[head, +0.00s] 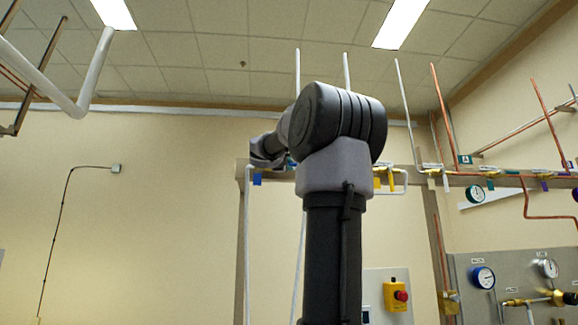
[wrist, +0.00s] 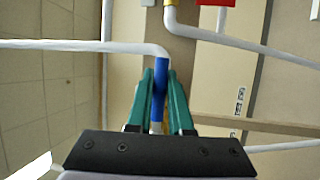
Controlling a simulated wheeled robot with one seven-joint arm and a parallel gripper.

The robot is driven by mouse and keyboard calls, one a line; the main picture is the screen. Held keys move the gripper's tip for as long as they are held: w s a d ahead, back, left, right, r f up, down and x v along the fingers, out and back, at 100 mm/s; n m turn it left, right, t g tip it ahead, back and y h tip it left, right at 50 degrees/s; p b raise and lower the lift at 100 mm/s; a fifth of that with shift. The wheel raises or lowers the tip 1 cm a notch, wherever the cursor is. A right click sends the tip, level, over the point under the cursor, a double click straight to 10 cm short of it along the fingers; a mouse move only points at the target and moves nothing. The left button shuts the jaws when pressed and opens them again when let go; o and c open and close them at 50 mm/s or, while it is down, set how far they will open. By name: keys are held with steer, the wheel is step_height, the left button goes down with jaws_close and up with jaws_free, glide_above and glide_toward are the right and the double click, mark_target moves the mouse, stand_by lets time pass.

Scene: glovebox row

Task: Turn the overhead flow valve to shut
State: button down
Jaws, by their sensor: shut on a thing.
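In the wrist view, my gripper (wrist: 160,84) has its two teal fingers closed on both sides of a blue handle (wrist: 160,70). The handle lies between the fingers, beside the bend of a white pipe (wrist: 90,46). Whether this handle is the flow valve's lever, and how far it is turned, I cannot tell. In the head view, a small blue piece (head: 257,180) shows on the overhead pipe rail, just below the far end of my arm. My gripper's fingers are hidden or too small to make out there.
A yellow fitting (wrist: 171,18) and a red piece (wrist: 215,3) sit near the handle. In the head view, yellow handles (head: 392,180), copper pipes (head: 443,115) and a gauge (head: 475,194) line the rail's right side. A yellow box with a red button (head: 397,295) is lower.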

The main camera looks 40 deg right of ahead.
steer(key=shift+f+m, duration=0.15)
steer(key=shift+m, duration=0.15)
steer(key=f+m, duration=0.1)
steer(key=m, duration=0.1)
steer(key=f+m+g+y, duration=0.1)
steer(key=m, duration=0.1)
steer(key=a+f+m+g+y, duration=0.1)
steer(key=m, duration=0.1)
steer(key=shift+w+f, duration=0.1)
steer(key=shift+w, duration=0.2)
steer(key=shift+w+a+f+m+g+y, duration=0.2)
steer(key=shift+f+m+y, duration=0.1)
steer(key=shift+m, duration=0.25)
steer(key=shift+w+a+f+m+g+y, duration=0.15)
steer(key=shift+f+m+y, duration=0.1)
steer(key=shift+m, duration=0.3)
steer(key=shift+w+a+f+m+y, duration=0.3)
steer(key=shift+a+m+y, duration=0.35)
steer(key=shift+m, duration=0.35)
steer(key=shift+w+a+f+m+y, duration=0.3)
steer(key=shift+a+m+y, duration=0.3)
steer(key=shift+m, duration=0.4)
steer(key=shift+w+a+f+m+y, duration=0.3)
steer(key=shift+a+m+y, duration=0.35)
steer(key=shift+m, duration=0.35)
steer(key=shift+w+t, duration=0.1)
steer(key=shift+t, duration=0.35)
